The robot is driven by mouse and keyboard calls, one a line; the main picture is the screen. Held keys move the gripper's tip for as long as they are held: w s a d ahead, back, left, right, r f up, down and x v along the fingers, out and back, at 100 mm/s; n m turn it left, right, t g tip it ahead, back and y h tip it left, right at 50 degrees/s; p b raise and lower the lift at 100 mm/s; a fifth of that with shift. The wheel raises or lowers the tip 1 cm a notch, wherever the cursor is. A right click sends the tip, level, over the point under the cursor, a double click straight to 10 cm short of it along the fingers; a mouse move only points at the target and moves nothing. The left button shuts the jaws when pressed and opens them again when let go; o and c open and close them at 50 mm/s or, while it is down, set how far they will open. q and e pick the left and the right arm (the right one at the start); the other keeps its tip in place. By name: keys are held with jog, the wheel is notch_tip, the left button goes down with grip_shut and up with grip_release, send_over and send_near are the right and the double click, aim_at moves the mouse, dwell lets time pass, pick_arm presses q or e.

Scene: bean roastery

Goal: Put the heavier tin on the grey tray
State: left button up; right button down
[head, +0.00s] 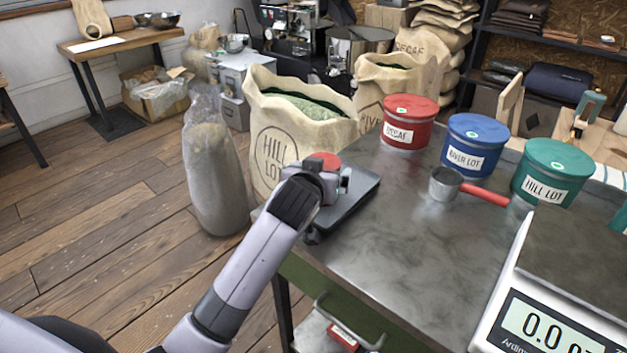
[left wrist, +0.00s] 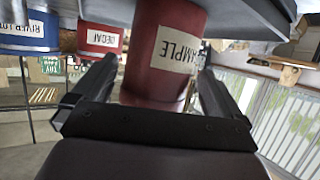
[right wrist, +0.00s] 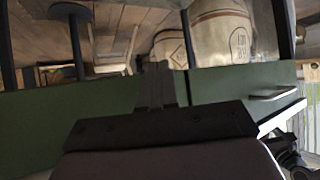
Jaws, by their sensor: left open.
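A small red tin (head: 325,161) stands at the dark grey tray (head: 354,206) on the near left corner of the metal table. In the left wrist view, this red tin (left wrist: 160,55) carries an upside-down SAMPLE label and its base meets the grey surface at the top. My left gripper (head: 328,183) is at the tin. In its wrist view, the left gripper (left wrist: 154,78) is open, with one finger on each side of the tin. My right gripper (right wrist: 156,72) has its fingers together and is empty, facing the green side of the table.
Red DECAF (head: 410,122), blue RIVER LOT (head: 475,145) and green HILL LOT (head: 552,172) tins line the table's back. A scoop (head: 446,185) with a red handle lies before them. A scale (head: 545,325) reading about zero is at the right. The table's middle is clear.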

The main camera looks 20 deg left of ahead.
pick_arm(q)
jog(key=v, duration=1.1)
jog(key=shift+s, duration=0.35)
